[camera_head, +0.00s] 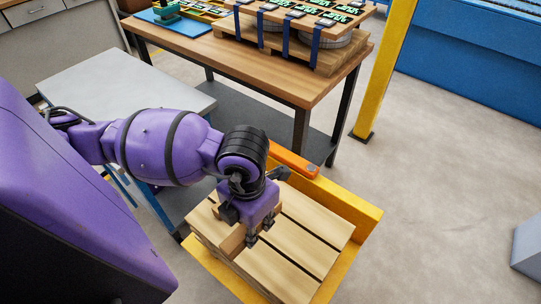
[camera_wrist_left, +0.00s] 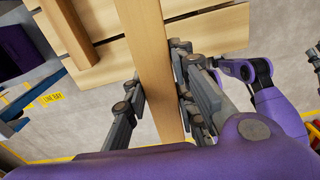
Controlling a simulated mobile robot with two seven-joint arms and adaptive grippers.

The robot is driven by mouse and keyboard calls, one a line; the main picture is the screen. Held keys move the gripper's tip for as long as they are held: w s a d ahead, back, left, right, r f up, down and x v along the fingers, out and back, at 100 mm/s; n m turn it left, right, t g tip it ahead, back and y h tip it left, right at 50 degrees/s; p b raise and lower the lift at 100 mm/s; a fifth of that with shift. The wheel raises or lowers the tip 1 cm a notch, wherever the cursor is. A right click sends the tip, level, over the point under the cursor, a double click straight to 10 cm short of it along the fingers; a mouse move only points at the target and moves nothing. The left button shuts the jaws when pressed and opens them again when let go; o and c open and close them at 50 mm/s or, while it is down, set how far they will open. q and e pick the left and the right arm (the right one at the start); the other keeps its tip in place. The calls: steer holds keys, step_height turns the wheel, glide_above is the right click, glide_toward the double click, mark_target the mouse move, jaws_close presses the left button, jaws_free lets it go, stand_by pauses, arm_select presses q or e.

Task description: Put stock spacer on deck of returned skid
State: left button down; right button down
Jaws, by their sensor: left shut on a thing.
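The stock spacer (camera_wrist_left: 152,60) is a long pale wooden bar. My left gripper (camera_head: 260,238) is shut on it, and the wrist view shows a finger on each side of the bar (camera_wrist_left: 160,95). The returned skid (camera_head: 305,225) is a slatted wooden deck below the gripper. Its slats also show in the wrist view (camera_wrist_left: 105,20). Another wooden bar (camera_wrist_left: 68,35) lies across the slats left of the held one. Whether the spacer touches the deck is hidden. A purple and dark grey arm part is at the right of the wrist view; the state of any gripper there is unclear.
The skid rests in a yellow frame (camera_head: 365,222) with an orange bar (camera_head: 293,160) behind. A grey-topped cart (camera_head: 120,85) stands left. A wooden bench (camera_head: 270,75) with a strapped load is behind, beside a yellow post (camera_head: 383,70).

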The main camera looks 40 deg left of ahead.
arm_select(q)
steer(key=shift+d+n, duration=0.1)
steer(key=shift+n, duration=0.2)
steer(key=w+d+f, duration=0.4)
steer(key=w+d, duration=0.2)
steer(key=d, duration=0.1)
glide_above(306, 250)
steer(key=a, duration=0.1)
steer(key=f, duration=0.2)
steer(key=s+f, duration=0.1)
steer(key=f, duration=0.1)
steer(key=shift+f, duration=0.1)
steer(key=shift+w+d+f, duration=0.25)
steer(key=shift+w+f, duration=0.05)
steer(key=shift+f, duration=0.15)
steer(key=shift+w+d+f, duration=0.1)
steer(key=shift+d+f, duration=0.1)
steer(key=shift+f, duration=0.05)
step_height(306, 250, down, 4)
steer(key=shift+w+d+r, duration=0.1)
steer(key=shift+w+r, duration=0.05)
steer(key=shift+r, duration=0.1)
arm_select(e)
steer(key=shift+f, duration=0.2)
steer(key=shift+w, duration=0.1)
